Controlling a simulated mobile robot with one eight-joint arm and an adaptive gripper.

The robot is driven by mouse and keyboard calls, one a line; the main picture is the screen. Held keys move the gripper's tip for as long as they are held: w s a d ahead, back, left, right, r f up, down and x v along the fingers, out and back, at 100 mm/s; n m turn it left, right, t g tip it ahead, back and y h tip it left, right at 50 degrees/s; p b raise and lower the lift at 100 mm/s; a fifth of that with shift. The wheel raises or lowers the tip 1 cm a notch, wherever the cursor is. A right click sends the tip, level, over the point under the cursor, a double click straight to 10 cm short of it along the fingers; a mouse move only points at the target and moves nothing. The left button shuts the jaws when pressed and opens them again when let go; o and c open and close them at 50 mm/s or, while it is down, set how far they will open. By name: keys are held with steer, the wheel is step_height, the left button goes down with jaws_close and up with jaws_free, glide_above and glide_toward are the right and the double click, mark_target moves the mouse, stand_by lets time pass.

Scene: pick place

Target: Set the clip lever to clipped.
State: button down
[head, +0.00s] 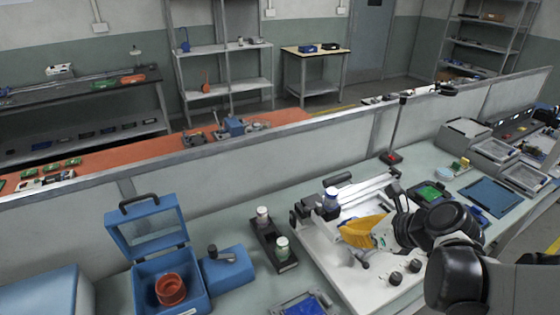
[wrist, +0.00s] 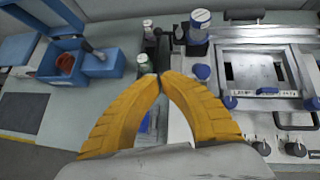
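My gripper (wrist: 160,78) has yellow ribbed fingers that meet at the tips in the wrist view, with nothing seen between them. In the head view my gripper (head: 345,232) is above the white machine (head: 335,277), pointing left. A blue box with a dark lever (head: 228,255) stands left of it; this lever also shows in the wrist view (wrist: 95,51). The machine has a metal frame with blue knobs (wrist: 230,102) and a small grey lever (head: 362,259) under my gripper. I cannot tell which of these parts is the clip lever, or its setting.
An open blue case (head: 188,262) with a red round part (head: 170,288) stands at the left. A dark holder with small bottles (head: 275,250) stands between the blue box and the machine. A low partition (head: 250,160) runs behind. Trays and a blue mat (head: 490,195) are at the right.

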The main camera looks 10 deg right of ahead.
steer(key=w+a+r+b+x, duration=0.1)
steer(key=b+x, duration=0.4)
steer(key=x, duration=0.7)
steer(key=shift+w+r, duration=0.5)
steer(key=shift+w, duration=0.05)
steer(key=shift+a, duration=0.15)
